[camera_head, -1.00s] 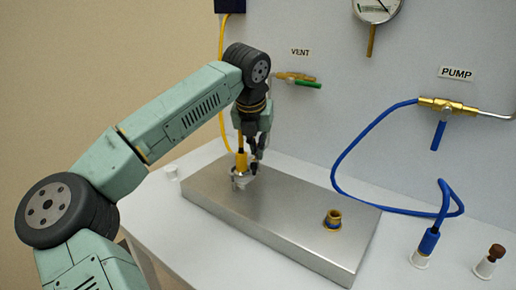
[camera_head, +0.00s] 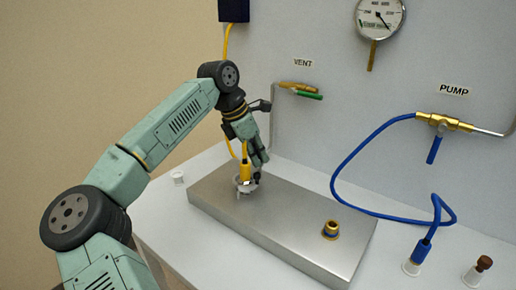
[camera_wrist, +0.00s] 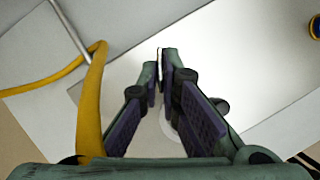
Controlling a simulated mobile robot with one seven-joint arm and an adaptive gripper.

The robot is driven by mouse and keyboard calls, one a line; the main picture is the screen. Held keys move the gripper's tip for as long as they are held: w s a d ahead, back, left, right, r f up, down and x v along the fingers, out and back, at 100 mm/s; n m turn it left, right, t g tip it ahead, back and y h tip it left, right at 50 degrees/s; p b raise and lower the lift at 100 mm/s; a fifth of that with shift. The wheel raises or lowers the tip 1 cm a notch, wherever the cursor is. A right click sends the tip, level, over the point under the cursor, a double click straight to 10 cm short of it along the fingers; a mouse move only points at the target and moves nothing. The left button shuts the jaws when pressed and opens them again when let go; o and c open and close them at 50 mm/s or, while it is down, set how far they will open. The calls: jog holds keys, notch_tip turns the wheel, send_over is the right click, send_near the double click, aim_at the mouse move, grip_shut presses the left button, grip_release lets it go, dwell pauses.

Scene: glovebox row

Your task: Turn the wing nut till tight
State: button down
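A silver clamp ring (camera_head: 242,187) sits around the base of a yellow hose fitting (camera_head: 244,172) on the far left part of the metal block (camera_head: 300,231). My gripper (camera_head: 259,174) points down just right of the fitting, at the clamp. In the wrist view my gripper (camera_wrist: 160,68) has its fingertips close together, with a thin sliver between them. I cannot tell whether this is the wing nut or a gap. The wing nut is not clearly visible, and the fingers cover part of the clamp ring.
The yellow hose (camera_wrist: 92,100) runs close beside my left finger. A brass port (camera_head: 331,229) stands on the block's right part. A blue hose (camera_head: 343,150) and the vent valve (camera_head: 299,89) are on the panel side. The block's middle is clear.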

jog(key=m, duration=0.2)
jog(key=m+g+p, duration=0.2)
jog(key=m, duration=0.1)
jog(key=shift+w+m, duration=0.25)
jog(key=shift+m, duration=0.05)
jog(key=m+g, duration=0.1)
jog(key=m, duration=0.2)
jog(key=m+g, duration=0.1)
jog(key=m, duration=0.2)
jog(key=shift+w+y, duration=0.2)
jog(key=shift+y, duration=0.1)
jog(key=c, duration=1.8)
grip_release()
jog(key=shift+g, duration=0.3)
jog(key=shift+r, duration=0.1)
notch_tip(320, 180, up, 10)
